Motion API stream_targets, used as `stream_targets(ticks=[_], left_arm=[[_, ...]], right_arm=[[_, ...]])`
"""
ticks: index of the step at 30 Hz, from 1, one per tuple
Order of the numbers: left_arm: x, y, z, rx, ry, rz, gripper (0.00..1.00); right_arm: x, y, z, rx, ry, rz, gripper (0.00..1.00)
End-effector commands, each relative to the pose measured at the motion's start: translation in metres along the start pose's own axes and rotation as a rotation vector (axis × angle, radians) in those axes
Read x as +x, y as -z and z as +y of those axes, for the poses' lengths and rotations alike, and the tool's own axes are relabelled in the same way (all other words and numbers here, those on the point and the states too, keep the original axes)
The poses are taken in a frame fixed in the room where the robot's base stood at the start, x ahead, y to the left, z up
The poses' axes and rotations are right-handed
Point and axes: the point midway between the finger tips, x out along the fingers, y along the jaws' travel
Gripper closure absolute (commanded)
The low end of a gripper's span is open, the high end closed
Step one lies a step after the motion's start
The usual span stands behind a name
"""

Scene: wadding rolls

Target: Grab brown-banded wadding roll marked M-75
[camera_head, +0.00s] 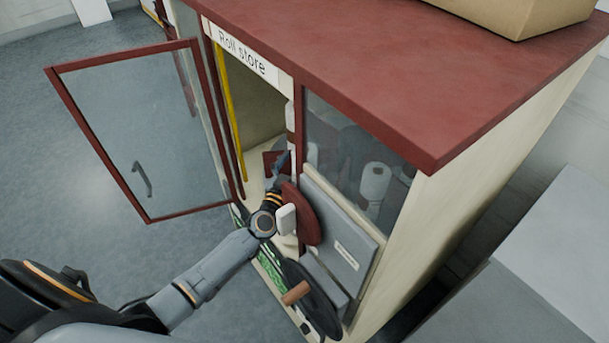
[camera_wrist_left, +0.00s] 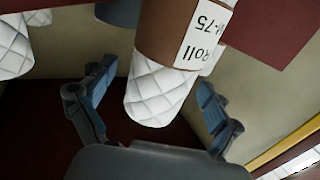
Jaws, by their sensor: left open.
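The white quilted wadding roll with a brown band (camera_wrist_left: 165,35) is in the left wrist view. Its white label (camera_wrist_left: 203,35) reads "Roll" and "-75", with the letter before it only partly legible. My left gripper (camera_wrist_left: 155,88) is open, with one blue-grey finger on each side of the roll's lower end and visible gaps between. In the head view my left arm comes in from the left and the gripper (camera_head: 281,163) reaches into the cabinet's open doorway. The roll is mostly hidden behind the door post there. My right gripper is not seen.
The "Roll store" cabinet (camera_head: 330,60) has a red top and a glass door (camera_head: 150,130) swung open to the left. Another white roll (camera_wrist_left: 12,45) is at the left of the wrist view. A roll (camera_head: 374,182) shows behind the side glass. A cardboard box (camera_head: 520,12) sits on top.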

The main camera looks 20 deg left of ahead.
Motion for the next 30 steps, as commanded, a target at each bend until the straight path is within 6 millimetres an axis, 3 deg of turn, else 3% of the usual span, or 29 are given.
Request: stream_targets(ticks=[3,10,18,20,26,30], left_arm=[[0.009,-0.001,0.000,0.001,-0.001,0.000,0.10],[0.010,-0.001,0.000,0.000,-0.001,-0.001,0.10],[0.009,-0.001,0.000,0.000,-0.001,-0.001,0.65],[0.009,-0.001,0.000,0.000,-0.001,-0.001,0.75],[0.009,0.000,0.000,0.000,-0.001,-0.001,0.75],[0.009,0.011,0.001,-0.002,-0.001,-0.001,0.75]], right_arm=[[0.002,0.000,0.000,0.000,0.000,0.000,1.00],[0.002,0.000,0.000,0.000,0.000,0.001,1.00],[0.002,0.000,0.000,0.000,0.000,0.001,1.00],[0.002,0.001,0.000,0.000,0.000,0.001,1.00],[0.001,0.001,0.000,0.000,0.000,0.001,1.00],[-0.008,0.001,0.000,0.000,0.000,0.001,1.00]])
